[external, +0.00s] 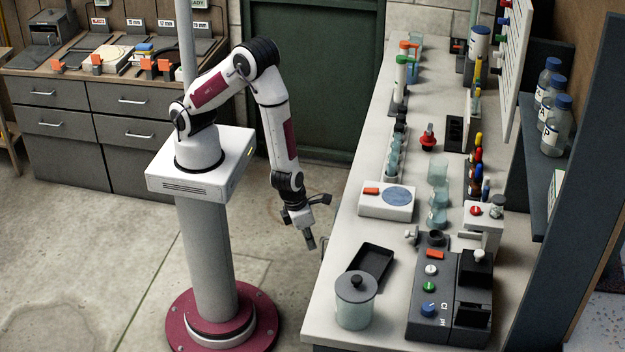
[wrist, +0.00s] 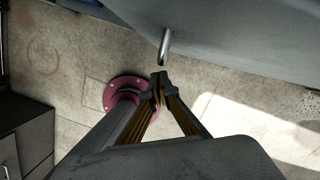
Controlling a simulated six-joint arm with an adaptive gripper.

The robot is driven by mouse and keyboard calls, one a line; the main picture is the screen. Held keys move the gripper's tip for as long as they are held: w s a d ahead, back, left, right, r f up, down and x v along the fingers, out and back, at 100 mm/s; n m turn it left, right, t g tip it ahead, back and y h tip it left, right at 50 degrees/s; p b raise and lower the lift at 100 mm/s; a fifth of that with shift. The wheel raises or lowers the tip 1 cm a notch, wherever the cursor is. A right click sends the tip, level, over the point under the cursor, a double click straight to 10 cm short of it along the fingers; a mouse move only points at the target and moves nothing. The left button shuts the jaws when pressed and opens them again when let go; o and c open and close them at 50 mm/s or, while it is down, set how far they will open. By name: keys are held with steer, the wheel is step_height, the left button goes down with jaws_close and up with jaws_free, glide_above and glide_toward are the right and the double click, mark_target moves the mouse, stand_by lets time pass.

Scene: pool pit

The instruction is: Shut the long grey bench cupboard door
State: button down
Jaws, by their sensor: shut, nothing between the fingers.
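The long bench (external: 322,292) with a pale worktop runs along the right in the external view; its front face is mostly hidden there. In the wrist view a grey door panel (wrist: 240,35) fills the top, with a shiny metal bar handle (wrist: 165,47) sticking out from it. I cannot tell how far the door stands open. My gripper (external: 311,243) hangs beside the bench's left edge, pointing down. In the wrist view its closed fingertips (wrist: 158,78) are just below the handle's end in the picture, with a small apparent gap. It holds nothing.
A grey drawer unit (external: 110,135) stands at the back left. A black tray (external: 371,264) and a lidded glass jar (external: 355,300) sit near the bench's front end. The floor (external: 285,285) between my pedestal and the bench is clear.

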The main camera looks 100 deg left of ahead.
steer(key=s+d+r, duration=0.1)
steer(key=s+r, duration=0.4)
steer(key=r, duration=0.4)
steer(key=shift+s+d+r, duration=0.15)
steer(key=shift+d+r, duration=0.15)
steer(key=shift+r, duration=0.05)
stand_by(1.4)
